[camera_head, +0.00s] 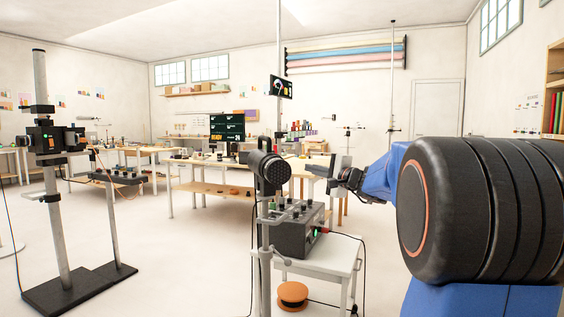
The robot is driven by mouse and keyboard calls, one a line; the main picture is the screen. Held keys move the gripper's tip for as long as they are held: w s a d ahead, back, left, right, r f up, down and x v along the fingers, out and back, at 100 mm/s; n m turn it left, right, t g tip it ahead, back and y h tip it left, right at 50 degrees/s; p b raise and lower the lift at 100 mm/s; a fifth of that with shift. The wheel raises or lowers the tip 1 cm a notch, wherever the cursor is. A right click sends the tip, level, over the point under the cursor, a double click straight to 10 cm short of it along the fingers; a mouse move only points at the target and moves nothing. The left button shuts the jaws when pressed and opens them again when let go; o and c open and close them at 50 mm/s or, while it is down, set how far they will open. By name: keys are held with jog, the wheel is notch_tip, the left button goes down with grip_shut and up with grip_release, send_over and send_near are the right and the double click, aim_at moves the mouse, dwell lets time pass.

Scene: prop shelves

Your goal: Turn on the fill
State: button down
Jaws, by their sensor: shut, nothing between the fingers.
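My gripper (330,174) is at the end of my blue and black arm, right of the centre of the head view. Its jaws look shut and empty. It is up and to the right of a dark control box (297,240) with several knobs on top and a green light on its front. A black round lamp head (270,172) on a grey stand is left of my gripper, with a gap between them in the picture. Its face looks dark. I cannot tell from any label which thing is the fill.
The box stands on a small white table (338,262), with cables hanging around it. An orange spool (292,294) lies below. At left a stand with a dark device (50,142) and a small knobbed panel (118,177) stand on black bases. Open floor lies between.

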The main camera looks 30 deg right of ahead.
jog(key=shift+w+d+r, duration=0.2)
jog(key=shift+d+r, duration=0.1)
jog(key=shift+r, duration=0.05)
jog(key=shift+w, duration=0.1)
jog(key=w+a+r, duration=0.1)
jog(key=w+a, duration=0.4)
jog(key=w, duration=0.5)
jog(key=shift+a+r, duration=0.1)
dwell(0.4)
